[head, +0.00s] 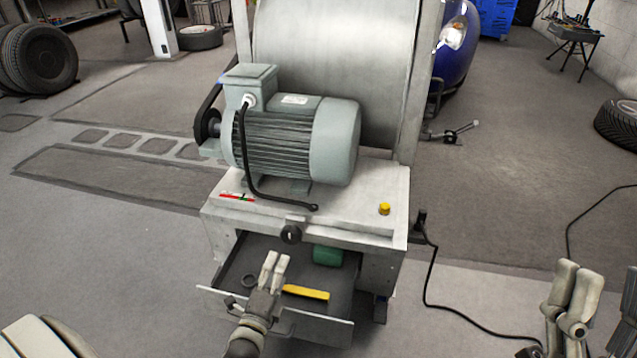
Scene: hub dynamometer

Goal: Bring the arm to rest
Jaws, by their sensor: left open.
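My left gripper (274,263) is open, with two pale fingers pointing away from me and a narrow gap between them. Nothing shows between the fingers. It is over the front left part of the open drawer (325,333), its wrist overlapping the drawer's front panel. I cannot tell whether it touches the drawer or its handle. My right gripper (573,285) is at the lower right, its pale fingers pointing up, well apart from the bench. Its opening is unclear, and its lower part is cut off by the picture edge.
The drawer holds a yellow bar (306,292), a green object (328,256) and a dark ring (249,281). Above it, the dynamometer bench (365,205) carries a grey motor (285,140) and a yellow button (384,209). A black cable (429,280) crosses the floor right of the bench.

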